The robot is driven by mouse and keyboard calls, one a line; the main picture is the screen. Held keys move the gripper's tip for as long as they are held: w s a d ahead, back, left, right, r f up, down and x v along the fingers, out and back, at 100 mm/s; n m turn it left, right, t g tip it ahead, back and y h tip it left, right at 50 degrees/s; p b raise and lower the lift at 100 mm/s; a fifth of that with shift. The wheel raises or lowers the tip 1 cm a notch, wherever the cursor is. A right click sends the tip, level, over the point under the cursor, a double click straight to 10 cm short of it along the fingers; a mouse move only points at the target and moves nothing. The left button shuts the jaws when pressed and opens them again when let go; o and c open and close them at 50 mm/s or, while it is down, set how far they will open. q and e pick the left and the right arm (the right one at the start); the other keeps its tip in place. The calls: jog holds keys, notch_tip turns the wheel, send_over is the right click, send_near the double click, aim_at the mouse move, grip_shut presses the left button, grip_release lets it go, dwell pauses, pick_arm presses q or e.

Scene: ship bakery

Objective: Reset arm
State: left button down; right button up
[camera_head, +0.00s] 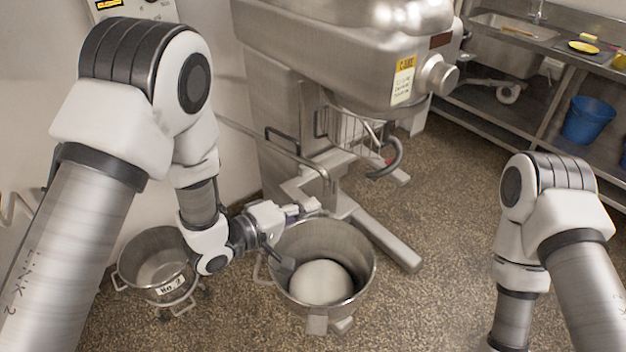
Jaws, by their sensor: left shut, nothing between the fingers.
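My left arm comes in from the left and reaches down to a steel mixing bowl (366,262) on the floor. My left gripper (298,238) is shut and empty at the bowl's left rim; I cannot tell whether it touches the rim. A pale round lump of dough (321,282) lies in the bowl. My right arm stands at the right, and its gripper is outside the picture.
A large mixer (350,50) stands behind the bowl, its legs (385,240) spread on the floor. A second steel bowl (150,262) stands at the left, empty. A steel sink counter (515,30) and a blue bucket (588,121) are at the back right. Speckled floor between is clear.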

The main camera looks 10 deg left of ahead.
pick_arm(q)
jog(key=s+a+f+n+g+y, duration=0.25)
jog(key=s+a+f, duration=0.35)
jog(key=f, duration=0.5)
jog(key=s+a+f+n+g+y, duration=0.1)
jog(key=s+a+f+y, duration=0.5)
jog(key=f, duration=0.5)
jog(key=s+a+f+m+g+y, duration=0.1)
jog(key=s+a+f+m+g, duration=0.1)
jog(key=s+m, duration=0.3)
jog(key=s+a+f+m+g+y, duration=0.2)
jog(key=s+a+f+m+g, duration=0.1)
jog(key=s, duration=0.9)
jog(key=shift+s+a+m+g, duration=0.4)
jog(key=shift+a+m+g, duration=0.45)
jog(key=shift+a+g, duration=0.35)
